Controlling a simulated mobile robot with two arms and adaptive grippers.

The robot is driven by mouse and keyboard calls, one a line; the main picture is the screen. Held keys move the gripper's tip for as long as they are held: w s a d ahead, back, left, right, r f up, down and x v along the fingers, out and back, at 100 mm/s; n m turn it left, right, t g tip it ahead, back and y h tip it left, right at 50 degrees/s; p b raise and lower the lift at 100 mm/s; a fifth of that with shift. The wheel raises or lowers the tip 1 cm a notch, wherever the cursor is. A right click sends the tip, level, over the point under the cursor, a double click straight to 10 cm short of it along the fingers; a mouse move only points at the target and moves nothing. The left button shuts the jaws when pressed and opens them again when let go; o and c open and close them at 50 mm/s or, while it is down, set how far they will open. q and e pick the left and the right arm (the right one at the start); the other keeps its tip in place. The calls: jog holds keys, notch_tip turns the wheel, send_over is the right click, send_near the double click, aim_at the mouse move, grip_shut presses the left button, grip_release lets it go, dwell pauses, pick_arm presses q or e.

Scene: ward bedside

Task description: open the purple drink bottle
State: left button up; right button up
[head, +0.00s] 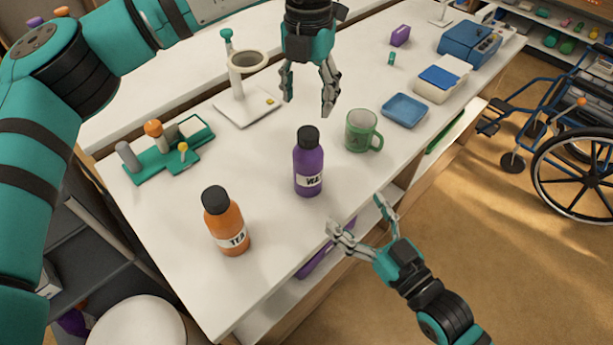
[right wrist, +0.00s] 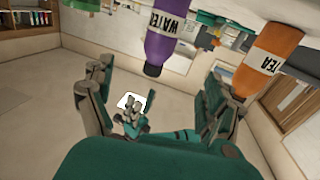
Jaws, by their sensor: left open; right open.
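The purple drink bottle (head: 309,165) stands upright on the white table with its black cap (head: 308,136) on. Its label reads partly as WATER in the right wrist view (right wrist: 167,28), where it appears upside down. My left gripper (head: 307,106) is open and empty, pointing down above and just behind the cap, apart from it. My right gripper (head: 358,214) is open and empty at the table's front edge, in front and to the right of the bottle. Its spread fingers (right wrist: 157,78) show either side of the bottle's cap in the right wrist view, not touching it.
An orange TEA bottle (head: 228,225) with a black cap stands left of the purple one. A green mug (head: 361,131) and blue tray (head: 405,110) stand to the right. A white stand with a ring (head: 246,108) and a green rack (head: 160,160) are behind left. A wheelchair (head: 575,160) is at right.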

aim_at(307, 158)
pick_arm(q)
jog(key=shift+f, duration=0.3)
pick_arm(e)
jog(key=x, duration=1.7)
jog(key=shift+w+a+f, duration=0.1)
jog(key=shift+w+f, duration=0.05)
jog(key=shift+f, duration=0.15)
pick_arm(q)
jog(key=shift+s, duration=0.1)
